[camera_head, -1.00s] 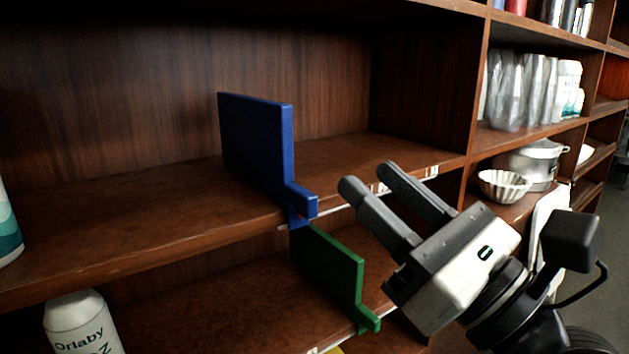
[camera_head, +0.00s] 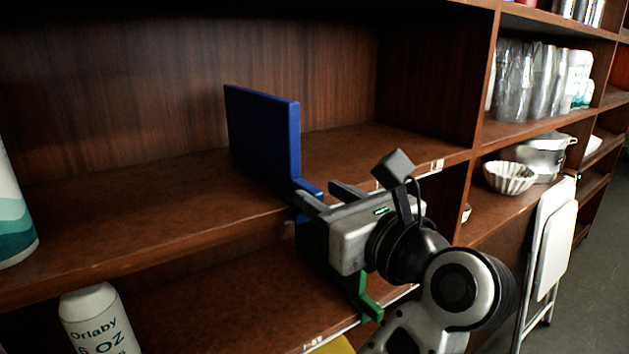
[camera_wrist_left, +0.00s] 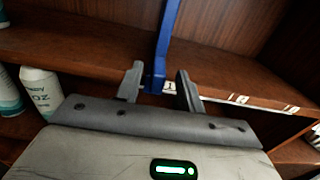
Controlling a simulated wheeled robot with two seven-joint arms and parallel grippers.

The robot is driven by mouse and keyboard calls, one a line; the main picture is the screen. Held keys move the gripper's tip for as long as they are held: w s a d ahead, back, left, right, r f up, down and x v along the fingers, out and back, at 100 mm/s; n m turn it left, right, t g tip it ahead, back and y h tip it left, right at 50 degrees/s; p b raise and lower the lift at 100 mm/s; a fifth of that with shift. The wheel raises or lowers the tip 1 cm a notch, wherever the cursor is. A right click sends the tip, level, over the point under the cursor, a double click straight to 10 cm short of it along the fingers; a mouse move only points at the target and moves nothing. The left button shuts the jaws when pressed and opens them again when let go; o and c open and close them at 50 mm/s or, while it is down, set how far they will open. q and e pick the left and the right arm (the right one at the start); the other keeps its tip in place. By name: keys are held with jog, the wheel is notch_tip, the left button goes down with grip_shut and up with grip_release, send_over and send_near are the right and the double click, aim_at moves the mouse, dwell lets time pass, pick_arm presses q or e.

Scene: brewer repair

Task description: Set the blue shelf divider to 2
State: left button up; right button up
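The blue shelf divider (camera_head: 264,132) stands upright on the upper shelf (camera_head: 120,220), its front tab (camera_head: 307,188) at the shelf's front edge. My left gripper (camera_head: 318,190) is at that front edge, fingers pointing at the tab. In the left wrist view the fingers (camera_wrist_left: 160,72) are open, one on each side of the blue tab (camera_wrist_left: 155,80), with a gap visible. The position strip (camera_head: 436,166) with small labels runs along the shelf edge, partly hidden by my gripper; its numbers are too small to read. My right gripper is not in view.
A green divider (camera_head: 371,310) stands on the lower shelf, partly behind my gripper. White bottles (camera_head: 95,315) stand at the left. A ribbed bowl (camera_head: 510,177) and plastic cups (camera_head: 515,80) are in the right bay. The upper shelf beside the blue divider is clear.

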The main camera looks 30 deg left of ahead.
pick_arm(q)
jog(key=shift+x, duration=1.45)
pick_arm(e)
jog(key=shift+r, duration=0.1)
pick_arm(q)
jog(key=shift+c, duration=0.4)
grip_shut()
jog(key=shift+w, duration=0.1)
